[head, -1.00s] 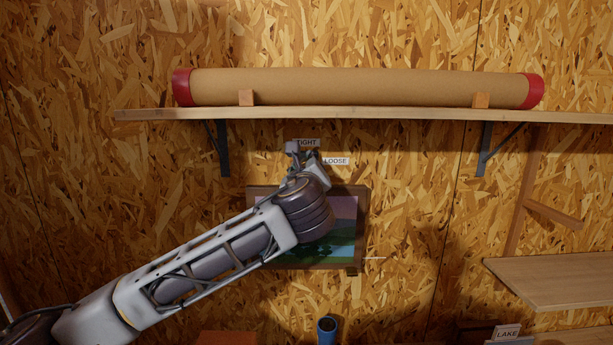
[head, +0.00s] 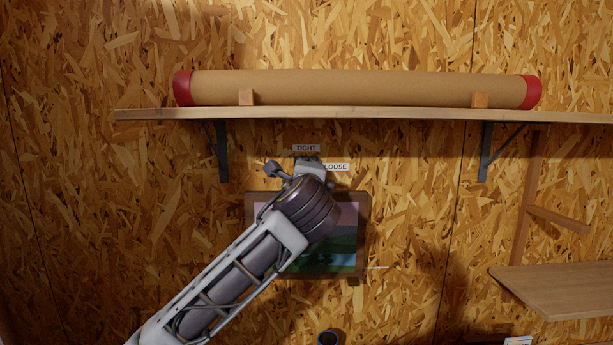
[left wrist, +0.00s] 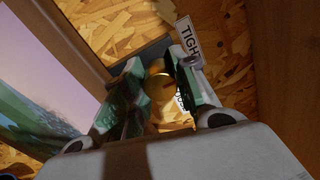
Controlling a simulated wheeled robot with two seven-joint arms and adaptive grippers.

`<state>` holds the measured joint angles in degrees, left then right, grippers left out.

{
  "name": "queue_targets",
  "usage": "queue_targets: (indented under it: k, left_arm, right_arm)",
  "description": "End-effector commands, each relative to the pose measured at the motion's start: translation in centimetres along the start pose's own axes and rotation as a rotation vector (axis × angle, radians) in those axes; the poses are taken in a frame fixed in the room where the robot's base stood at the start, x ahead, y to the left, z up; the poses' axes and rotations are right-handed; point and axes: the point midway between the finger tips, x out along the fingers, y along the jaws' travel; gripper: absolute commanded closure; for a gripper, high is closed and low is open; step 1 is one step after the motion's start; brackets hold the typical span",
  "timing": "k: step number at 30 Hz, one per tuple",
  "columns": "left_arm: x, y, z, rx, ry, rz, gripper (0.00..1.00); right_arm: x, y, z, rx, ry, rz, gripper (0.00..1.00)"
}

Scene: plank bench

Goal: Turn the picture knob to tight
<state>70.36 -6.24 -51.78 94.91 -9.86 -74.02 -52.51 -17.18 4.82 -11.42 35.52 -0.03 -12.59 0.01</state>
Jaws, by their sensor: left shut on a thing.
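The picture knob, a round brass-coloured thing (left wrist: 157,86), shows between the fingers in the left wrist view; in the head view my gripper and wrist hide it. My left gripper (head: 308,167) is at the wall just above the picture. It also shows in the left wrist view (left wrist: 160,72), with its two fingers shut on the knob, one on either side. The TIGHT label (head: 306,148) is just above the gripper. The LOOSE label (head: 337,167) is to its right and partly covered. The framed landscape picture (head: 347,240) hangs below, partly hidden by my wrist. My right gripper is not in view.
A wooden shelf (head: 380,113) bearing a long cardboard tube (head: 360,89) with red ends runs above the gripper. Dark brackets (head: 485,150) hold it. A lower shelf (head: 560,288) stands at right.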

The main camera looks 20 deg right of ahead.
Motion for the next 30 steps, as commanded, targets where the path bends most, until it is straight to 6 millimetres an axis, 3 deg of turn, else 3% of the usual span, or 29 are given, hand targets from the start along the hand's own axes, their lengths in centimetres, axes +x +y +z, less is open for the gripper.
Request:
queue_targets:
  k: [8, 14, 15, 19, 26, 30]
  left_arm:
    - [0.0, 0.1, 0.0, -0.023, -0.002, 0.003, 0.96]
    - [0.0, 0.1, 0.0, -0.022, -0.001, 0.003, 0.96]
    - [0.0, 0.1, 0.0, -0.021, -0.001, 0.003, 0.68]
    - [0.0, 0.1, 0.0, -0.021, -0.001, 0.003, 0.51]
    - [0.0, 0.1, 0.0, -0.020, -0.001, 0.001, 0.49]
    - [0.0, 0.0, 0.0, -0.020, 0.000, 0.001, 0.49]
  right_arm:
    - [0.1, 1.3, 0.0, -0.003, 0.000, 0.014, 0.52]
    - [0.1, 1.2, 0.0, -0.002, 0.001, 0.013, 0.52]
    - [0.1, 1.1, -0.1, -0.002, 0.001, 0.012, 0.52]
    - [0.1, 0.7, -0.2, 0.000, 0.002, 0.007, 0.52]
    - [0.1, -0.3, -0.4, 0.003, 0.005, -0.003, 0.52]
    - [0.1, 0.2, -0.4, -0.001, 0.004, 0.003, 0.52]
